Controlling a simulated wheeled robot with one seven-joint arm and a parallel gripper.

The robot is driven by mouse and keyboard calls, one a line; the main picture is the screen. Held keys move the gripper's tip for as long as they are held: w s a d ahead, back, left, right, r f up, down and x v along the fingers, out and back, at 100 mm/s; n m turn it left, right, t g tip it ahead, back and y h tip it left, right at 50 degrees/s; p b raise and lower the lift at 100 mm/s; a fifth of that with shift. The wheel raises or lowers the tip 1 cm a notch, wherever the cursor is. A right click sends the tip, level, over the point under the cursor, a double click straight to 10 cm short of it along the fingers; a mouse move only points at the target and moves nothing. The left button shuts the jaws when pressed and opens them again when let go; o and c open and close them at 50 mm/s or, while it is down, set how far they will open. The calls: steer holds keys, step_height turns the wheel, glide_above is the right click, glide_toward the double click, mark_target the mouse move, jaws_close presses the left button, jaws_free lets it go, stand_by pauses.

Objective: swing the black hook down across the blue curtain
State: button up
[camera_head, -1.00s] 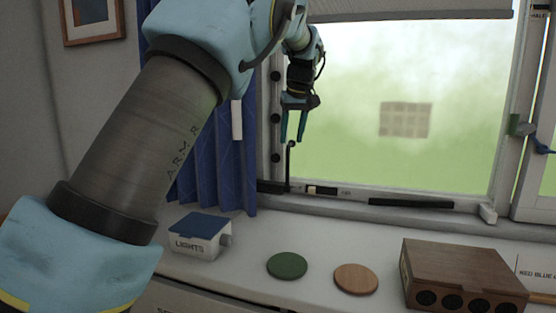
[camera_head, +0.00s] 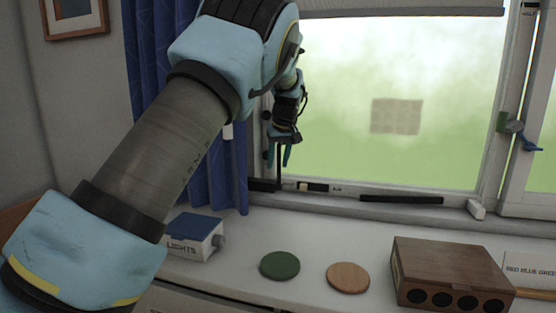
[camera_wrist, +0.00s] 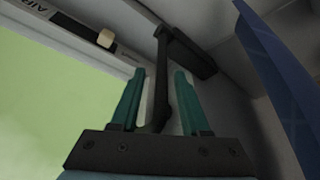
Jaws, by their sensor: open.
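The black hook (camera_head: 279,176) stands upright at the lower left corner of the window frame. In the wrist view its slim black bar (camera_wrist: 161,85) runs up to a black block. My gripper (camera_head: 279,160) points down over it, and its teal fingers are open. In the wrist view my gripper (camera_wrist: 160,73) has one finger on each side of the hook's bar, with gaps showing. The blue curtain (camera_head: 229,175) hangs left of the hook, partly hidden behind my arm. It also shows at the right in the wrist view (camera_wrist: 272,65).
A black handle bar (camera_head: 402,199) lies along the window's bottom rail. On the sill stand a lights box (camera_head: 194,238), a green disc (camera_head: 280,266), a wooden disc (camera_head: 348,278) and a brown box (camera_head: 452,276). A green-blue latch (camera_head: 512,125) is on the right frame.

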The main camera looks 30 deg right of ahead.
jaws_close()
stand_by(0.3)
stand_by(1.1)
